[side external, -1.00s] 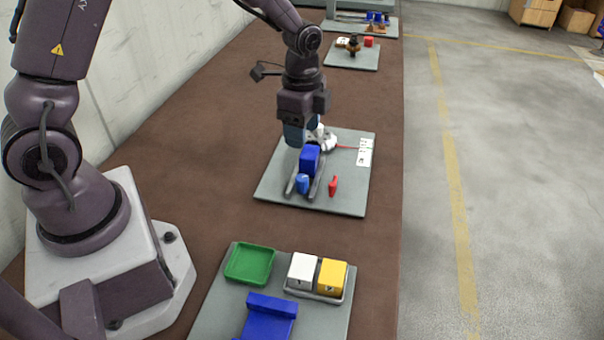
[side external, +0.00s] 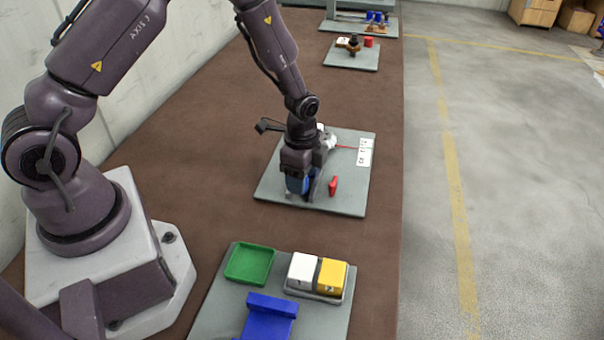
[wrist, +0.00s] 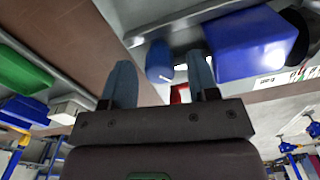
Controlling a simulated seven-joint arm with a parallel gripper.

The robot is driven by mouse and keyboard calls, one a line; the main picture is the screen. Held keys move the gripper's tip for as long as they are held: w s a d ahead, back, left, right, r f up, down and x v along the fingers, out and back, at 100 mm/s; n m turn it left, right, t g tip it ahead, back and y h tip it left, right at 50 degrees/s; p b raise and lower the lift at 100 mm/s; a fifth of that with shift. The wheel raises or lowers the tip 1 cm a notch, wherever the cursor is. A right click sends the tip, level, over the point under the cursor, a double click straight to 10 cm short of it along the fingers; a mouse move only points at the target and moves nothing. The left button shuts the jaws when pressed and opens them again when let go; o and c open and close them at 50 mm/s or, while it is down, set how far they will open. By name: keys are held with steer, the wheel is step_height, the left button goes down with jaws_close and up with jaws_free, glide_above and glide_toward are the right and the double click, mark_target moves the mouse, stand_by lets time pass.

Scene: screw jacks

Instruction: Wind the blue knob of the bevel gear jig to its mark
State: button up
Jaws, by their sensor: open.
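The bevel gear jig sits on a grey board (side external: 347,190) in the side view. Its blue knob (wrist: 160,60) shows in the wrist view between my two finger tips, with a small white line on it and clear space on both sides. In the side view my gripper hides most of the knob. My gripper (side external: 299,189) points down at the near end of the jig; it also shows in the wrist view (wrist: 161,74), open and holding nothing. The jig's big blue block (wrist: 245,42) is beside the knob in the wrist view and behind my gripper in the side view.
A red piece (side external: 333,186) stands right of my gripper, and a white label card (side external: 365,152) lies at the board's right. A nearer board carries a green tray (side external: 250,264), white and yellow blocks (side external: 331,277) and a blue part (side external: 268,318). Brown bench between boards is clear.

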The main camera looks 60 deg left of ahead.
steer(key=c, duration=0.9)
steer(key=shift+n, duration=0.4)
steer(key=n, duration=0.7)
steer(key=shift+n, duration=0.3)
steer(key=n, duration=0.3)
steer(key=shift+n, duration=0.3)
steer(key=shift+r+n, duration=0.1)
steer(key=shift+n, duration=1.7)
